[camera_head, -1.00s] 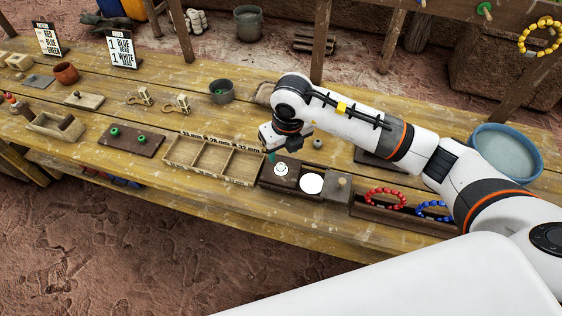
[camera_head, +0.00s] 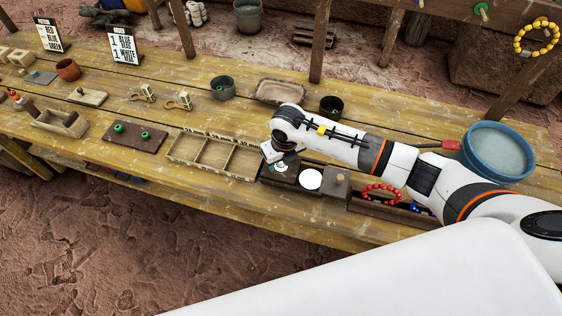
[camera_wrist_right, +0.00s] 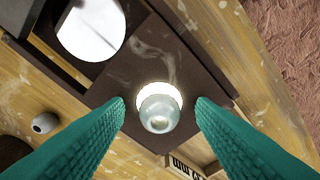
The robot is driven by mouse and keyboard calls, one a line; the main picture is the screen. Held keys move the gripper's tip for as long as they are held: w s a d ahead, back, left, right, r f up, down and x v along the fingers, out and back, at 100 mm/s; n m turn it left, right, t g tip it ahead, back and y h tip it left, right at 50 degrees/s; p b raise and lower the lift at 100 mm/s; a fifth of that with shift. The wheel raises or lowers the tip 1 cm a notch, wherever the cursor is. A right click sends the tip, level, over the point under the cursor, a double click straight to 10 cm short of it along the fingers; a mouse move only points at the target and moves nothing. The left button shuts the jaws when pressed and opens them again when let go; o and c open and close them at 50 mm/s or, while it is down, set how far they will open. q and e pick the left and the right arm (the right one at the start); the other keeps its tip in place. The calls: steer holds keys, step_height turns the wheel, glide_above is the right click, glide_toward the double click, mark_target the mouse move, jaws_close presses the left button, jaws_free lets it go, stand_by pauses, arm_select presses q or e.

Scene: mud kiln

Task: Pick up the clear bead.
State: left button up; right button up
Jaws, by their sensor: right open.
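The clear bead (camera_wrist_right: 159,113) sits in front of a bright round light spot on a dark block (camera_wrist_right: 130,75) in the right wrist view. My right gripper (camera_wrist_right: 160,103) is open, with its two teal fingers on either side of the bead and a gap on each side. In the head view the right gripper (camera_head: 279,165) is over the dark block, and the arm partly hides it. The bead itself is hard to make out there. My left gripper is not in view.
A white disc (camera_head: 311,179) lies beside the bead on the dark station. An empty divided wooden tray (camera_head: 213,158) stands to the left. Red bead bracelets (camera_head: 381,193) lie to the right. A blue basin (camera_head: 497,150) stands further right. A grey bead (camera_wrist_right: 45,123) shows in the wrist view.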

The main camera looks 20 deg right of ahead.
steer(key=c, duration=1)
step_height(320, 180, up, 9)
steer(key=shift+b, duration=1.25)
steer(key=shift+r, duration=0.55)
steer(key=shift+f, duration=0.15)
steer(key=shift+f+b, duration=4.3)
steer(key=shift+f, duration=0.45)
steer(key=shift+b, duration=0.35)
